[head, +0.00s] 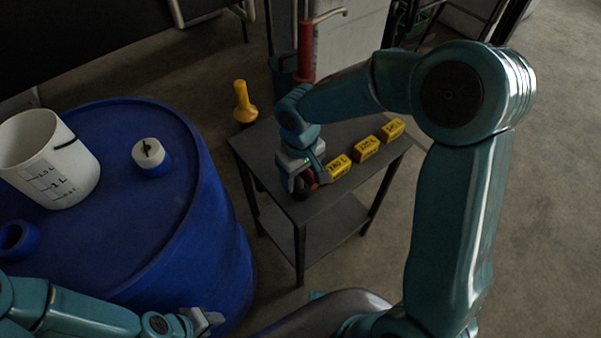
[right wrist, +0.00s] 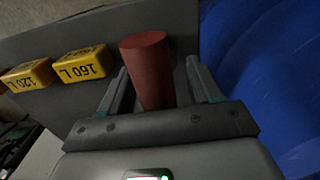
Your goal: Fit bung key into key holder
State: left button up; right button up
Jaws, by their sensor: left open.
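A red cylinder (right wrist: 150,75), possibly the bung key's handle, stands between the fingers of my right gripper (right wrist: 160,85) in the right wrist view. Gaps show on both sides of it, so the fingers look apart and around it, not closed on it. In the head view my right gripper (head: 302,178) is low over the left front part of the small dark table (head: 325,212), with a bit of red (head: 312,180) beside its fingers. My left gripper (head: 208,318) is open and empty by the blue drum's near edge. I cannot make out a key holder for certain.
Several yellow volume blocks (head: 366,148) line the table's back right. The blue drum (head: 130,245) at left carries a white bucket (head: 80,172) and a white-topped cap (head: 148,152). A yellow funnel-like thing (head: 243,104) and a red post (head: 305,50) stand behind the table.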

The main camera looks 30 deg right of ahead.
notch_tip(320, 180, up, 16)
jog(key=p, duration=0.2)
jog(key=shift+r, duration=0.15)
jog(key=shift+s, duration=0.1)
dwell(0.7)
